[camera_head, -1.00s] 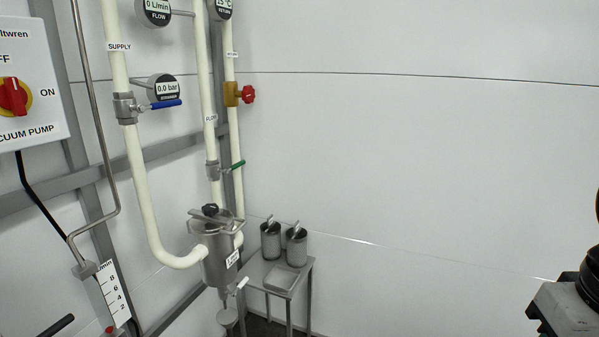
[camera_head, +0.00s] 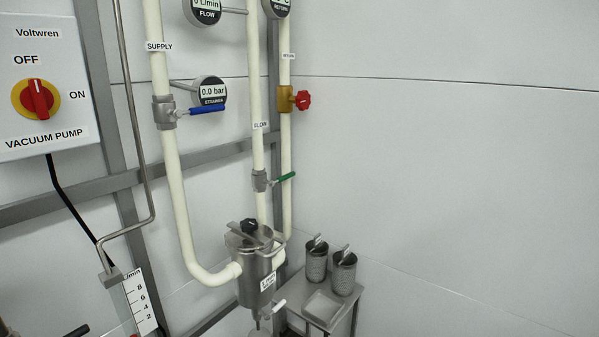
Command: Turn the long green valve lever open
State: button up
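The green valve lever (camera_head: 284,178) sits on a grey valve body (camera_head: 260,181) on the pipe labelled FLOW. The lever points to the right and slightly up, across the line of the pipe. It passes close to the neighbouring pale pipe. My gripper is not in view, so its state does not show.
A blue lever (camera_head: 207,110) is on the SUPPLY pipe, and a red knob (camera_head: 303,100) is on the brass valve at right. A steel strainer (camera_head: 255,270) stands below the green lever. A small table (camera_head: 327,312) holds two perforated baskets. The right wall is bare.

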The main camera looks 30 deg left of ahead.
aim_at(271, 182)
jog(key=u, duration=0.25)
jog(key=i, duration=0.8)
jog(key=u, duration=0.85)
jog(key=i, duration=0.55)
jog(key=u, duration=0.35)
